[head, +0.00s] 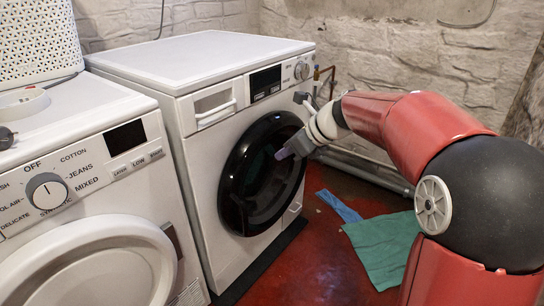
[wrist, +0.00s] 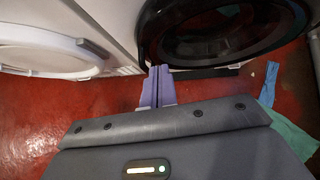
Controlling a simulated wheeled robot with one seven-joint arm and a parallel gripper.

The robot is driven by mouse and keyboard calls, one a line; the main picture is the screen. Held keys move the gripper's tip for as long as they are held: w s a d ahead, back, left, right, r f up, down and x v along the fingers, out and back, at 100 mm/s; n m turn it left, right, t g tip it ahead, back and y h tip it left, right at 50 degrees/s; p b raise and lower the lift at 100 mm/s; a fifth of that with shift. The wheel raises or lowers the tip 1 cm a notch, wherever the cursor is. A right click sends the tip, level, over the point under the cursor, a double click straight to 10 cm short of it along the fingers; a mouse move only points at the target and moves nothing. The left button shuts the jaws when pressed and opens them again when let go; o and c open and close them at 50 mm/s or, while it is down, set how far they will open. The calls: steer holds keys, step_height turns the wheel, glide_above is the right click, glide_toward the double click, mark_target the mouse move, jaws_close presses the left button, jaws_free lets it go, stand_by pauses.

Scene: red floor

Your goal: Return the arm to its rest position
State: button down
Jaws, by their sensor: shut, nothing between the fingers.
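My red and black arm reaches in from the right in the head view. My gripper (head: 281,154) is in front of the black round door (head: 238,185) of the white washing machine (head: 205,75). Its purple-grey fingers also show in the wrist view (wrist: 157,72), pressed together with nothing between them. I cannot tell whether the fingers touch the door.
A second white machine (head: 130,205) with a dial stands at the left. A green cloth (head: 385,245) and a blue cloth (head: 338,206) lie on the red floor (head: 310,265). Pipes (head: 365,170) run along the stone wall.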

steer(key=s+d+f+n+h+p, duration=0.1)
steer(key=s+d+n+h, duration=0.2)
steer(key=s+n, duration=0.9)
steer(key=s+d+f+n+h+p, duration=0.1)
steer(key=s+d+n+h, duration=0.3)
steer(key=s+d+n, duration=0.5)
steer(key=s+n, duration=0.3)
steer(key=s, duration=0.6)
steer(key=shift+t+h, duration=0.3)
steer(key=shift+t, duration=0.1)
